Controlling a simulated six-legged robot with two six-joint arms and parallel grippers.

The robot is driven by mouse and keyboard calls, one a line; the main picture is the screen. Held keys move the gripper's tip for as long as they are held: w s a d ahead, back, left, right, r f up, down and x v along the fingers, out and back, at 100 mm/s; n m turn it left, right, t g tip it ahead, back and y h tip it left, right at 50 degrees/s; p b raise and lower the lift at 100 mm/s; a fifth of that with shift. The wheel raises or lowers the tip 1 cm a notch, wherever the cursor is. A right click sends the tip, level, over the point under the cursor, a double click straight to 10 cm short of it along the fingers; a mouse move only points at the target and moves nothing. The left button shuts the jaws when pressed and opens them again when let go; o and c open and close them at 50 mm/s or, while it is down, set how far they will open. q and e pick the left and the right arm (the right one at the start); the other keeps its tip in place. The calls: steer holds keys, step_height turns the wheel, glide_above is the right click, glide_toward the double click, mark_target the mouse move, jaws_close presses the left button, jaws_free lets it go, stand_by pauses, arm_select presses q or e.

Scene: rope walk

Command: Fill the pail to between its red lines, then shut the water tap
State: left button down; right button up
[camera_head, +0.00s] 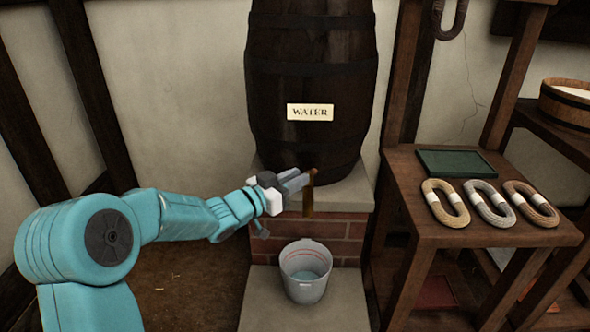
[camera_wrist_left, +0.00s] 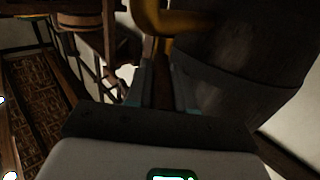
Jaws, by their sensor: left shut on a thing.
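The pail (camera_head: 304,284) is light grey and stands upright on a stone slab below the barrel. Red lines show on its inner wall, and some bluish water (camera_head: 306,275) lies low inside it, below the lines as far as I can tell. The dark barrel (camera_head: 312,60) bears a WATER label (camera_head: 310,112). The brown tap (camera_head: 309,195) hangs at its front, above the pail; it also shows as a yellowish curved pipe in the left wrist view (camera_wrist_left: 150,18). My left gripper (camera_head: 300,181) is shut on the tap, seemingly its handle. I cannot make out a stream. My right gripper is out of view.
The barrel stands on a brick base with a stone top (camera_head: 353,196). At the right, a wooden table (camera_head: 413,190) holds three rope coils (camera_head: 486,203) and a green tray (camera_head: 455,163). A wooden tub (camera_head: 566,103) stands farther right. Floor to the left is clear.

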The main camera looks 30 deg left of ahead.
arm_select(q)
steer(key=shift+a+r, duration=0.1)
steer(key=c, duration=1.1)
jaws_free()
steer(key=shift+o, duration=0.2)
steer(key=p+v, duration=0.3)
steer(key=v, duration=1.3)
steer(key=shift+a, duration=0.2)
steer(key=shift+s, duration=0.1)
